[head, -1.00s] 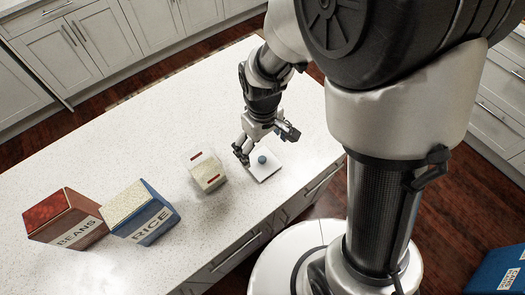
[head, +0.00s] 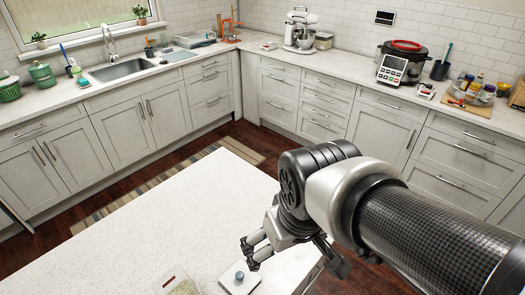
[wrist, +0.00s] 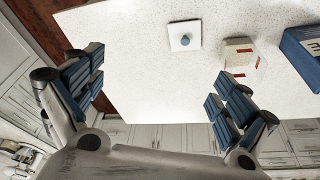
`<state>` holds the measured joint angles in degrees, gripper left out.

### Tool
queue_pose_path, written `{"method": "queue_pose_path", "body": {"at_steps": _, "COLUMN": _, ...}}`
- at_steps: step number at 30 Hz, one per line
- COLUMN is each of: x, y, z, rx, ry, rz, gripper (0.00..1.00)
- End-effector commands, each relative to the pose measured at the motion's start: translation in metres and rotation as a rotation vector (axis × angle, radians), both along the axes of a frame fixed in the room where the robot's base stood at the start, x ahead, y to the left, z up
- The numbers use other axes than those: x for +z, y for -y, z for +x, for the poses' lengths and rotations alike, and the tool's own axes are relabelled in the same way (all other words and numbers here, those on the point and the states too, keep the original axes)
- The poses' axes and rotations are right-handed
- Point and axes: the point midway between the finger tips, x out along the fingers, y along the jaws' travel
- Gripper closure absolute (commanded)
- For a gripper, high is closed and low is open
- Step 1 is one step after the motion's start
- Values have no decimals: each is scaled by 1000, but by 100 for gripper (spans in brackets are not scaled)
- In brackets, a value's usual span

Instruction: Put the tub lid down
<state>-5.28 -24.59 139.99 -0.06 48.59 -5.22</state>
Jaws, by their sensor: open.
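My gripper (head: 250,252) is open and empty, apart from the lid and above the counter. In the wrist view its two blue-padded fingers (wrist: 160,85) stand wide apart, with the lid beyond them. The tub (wrist: 240,57), clear with red marks and pale contents, stands beside the lid. The head view cuts it off at the bottom edge (head: 182,288).
A blue box (wrist: 302,48) stands past the tub at the right edge of the wrist view. The counter (head: 160,220) left of my gripper is bare. Kitchen cabinets, a sink (head: 122,69) and a mixer (head: 301,30) line the far walls.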

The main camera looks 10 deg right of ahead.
Motion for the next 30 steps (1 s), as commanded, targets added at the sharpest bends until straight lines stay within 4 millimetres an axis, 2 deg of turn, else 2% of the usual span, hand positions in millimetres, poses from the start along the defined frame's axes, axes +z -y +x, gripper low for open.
{"method": "queue_pose_path", "body": {"at_steps": 1, "x": 10, "y": 7, "z": -13, "rx": -43, "ry": 37, "rz": 9, "gripper": 5}}
{"method": "queue_pose_path", "body": {"at_steps": 3, "x": 18, "y": 15, "z": -28, "rx": -93, "ry": 70, "rz": 18, "gripper": 5}}
{"method": "queue_pose_path", "body": {"at_steps": 9, "x": 26, "y": 24, "z": -52, "rx": -172, "ry": 122, "rz": 34, "gripper": 5}}
{"method": "queue_pose_path", "body": {"at_steps": 19, "x": 27, "y": 25, "z": -55, "rx": -182, "ry": 127, "rz": 36, "gripper": 5}}
{"method": "queue_pose_path", "body": {"at_steps": 25, "x": 5, "y": 25, "z": -55, "rx": -181, "ry": 127, "rz": 37, "gripper": 5}}
{"method": "queue_pose_path", "body": {"at_steps": 30, "x": 7, "y": 25, "z": -55, "rx": -180, "ry": 127, "rz": 36, "gripper": 5}}
